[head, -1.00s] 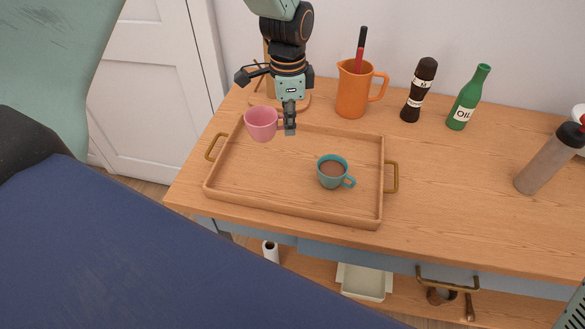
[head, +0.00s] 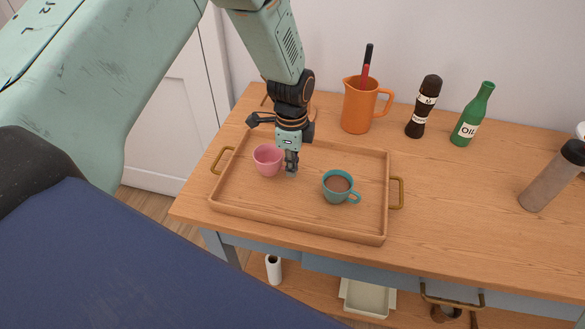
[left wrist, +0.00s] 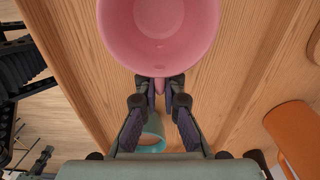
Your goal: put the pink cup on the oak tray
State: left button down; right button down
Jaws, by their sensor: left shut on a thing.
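The pink cup (head: 267,160) is upright in the head view, over the left part of the oak tray (head: 300,226). My left gripper (head: 290,170) is at the cup's right side and is shut on its handle. In the left wrist view the pink cup (left wrist: 160,30) fills the top, with its handle between the fingertips (left wrist: 160,88). The cup looks empty. I cannot tell whether its base touches the tray floor. My right gripper does not show.
A teal cup (head: 338,186) with brown drink stands on the tray, right of the pink cup. An orange jug (head: 360,108), a dark mill (head: 423,107) and a green oil bottle (head: 472,116) stand behind. A grey bottle (head: 550,178) stands at right. The tray's front left is clear.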

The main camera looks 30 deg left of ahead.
pick_arm(q)
jog(key=shift+f, duration=0.85)
jog(key=shift+w+d, duration=0.15)
jog(key=shift+f, duration=0.15)
jog(key=c, duration=1.8)
grip_release()
jog(key=o, duration=0.3)
